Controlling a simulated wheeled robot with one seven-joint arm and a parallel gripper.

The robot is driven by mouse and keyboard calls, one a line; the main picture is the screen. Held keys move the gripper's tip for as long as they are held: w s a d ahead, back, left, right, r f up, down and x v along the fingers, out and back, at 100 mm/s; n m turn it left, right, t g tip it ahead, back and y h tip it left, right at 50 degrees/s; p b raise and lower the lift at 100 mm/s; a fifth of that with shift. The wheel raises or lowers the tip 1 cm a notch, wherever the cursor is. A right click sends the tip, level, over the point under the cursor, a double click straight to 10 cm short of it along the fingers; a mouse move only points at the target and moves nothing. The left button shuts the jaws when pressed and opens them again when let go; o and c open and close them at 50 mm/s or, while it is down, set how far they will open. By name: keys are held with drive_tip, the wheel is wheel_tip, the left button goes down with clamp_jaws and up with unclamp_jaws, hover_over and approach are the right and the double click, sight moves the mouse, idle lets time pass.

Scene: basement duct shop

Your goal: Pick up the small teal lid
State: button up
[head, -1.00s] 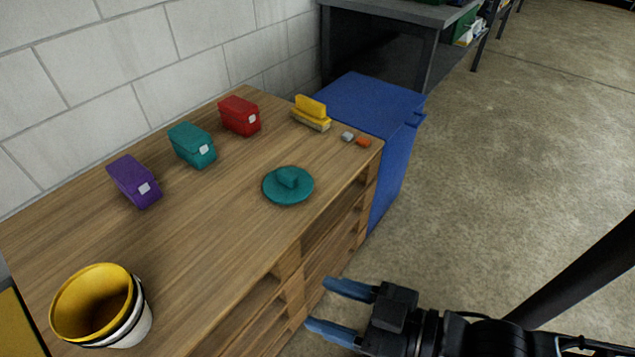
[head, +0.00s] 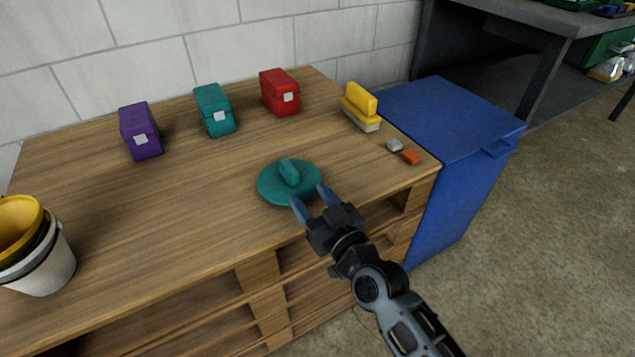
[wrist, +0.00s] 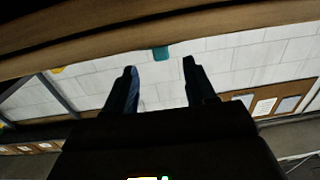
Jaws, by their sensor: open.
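The teal lid (head: 272,182) is a round disc with a raised grip on top. It lies flat on the wooden bench top (head: 190,215), near the front edge. My gripper (head: 309,195) is open and empty, with its blue fingertips at the lid's near right rim in the head view. I cannot tell whether they touch the lid. The wrist view shows the two fingers (wrist: 160,80) apart with nothing between them. The lid is not clearly visible there; a small teal patch (wrist: 160,54) shows at the dark brown edge above the fingers.
Purple (head: 141,132), teal (head: 214,111) and red (head: 280,92) boxes stand along the wall. A yellow brush (head: 361,104) and small grey (head: 394,146) and orange (head: 411,158) pieces lie at right. Stacked buckets (head: 38,262) stand at left. A blue bin (head: 460,180) adjoins the bench.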

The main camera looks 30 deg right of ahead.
sight(295, 180)
drive_tip(key=shift+w+d, duration=0.1)
drive_tip(key=shift+w, duration=0.35)
drive_tip(key=shift+w+a, duration=0.2)
drive_tip(key=shift+w, duration=3.2)
clamp_jaws()
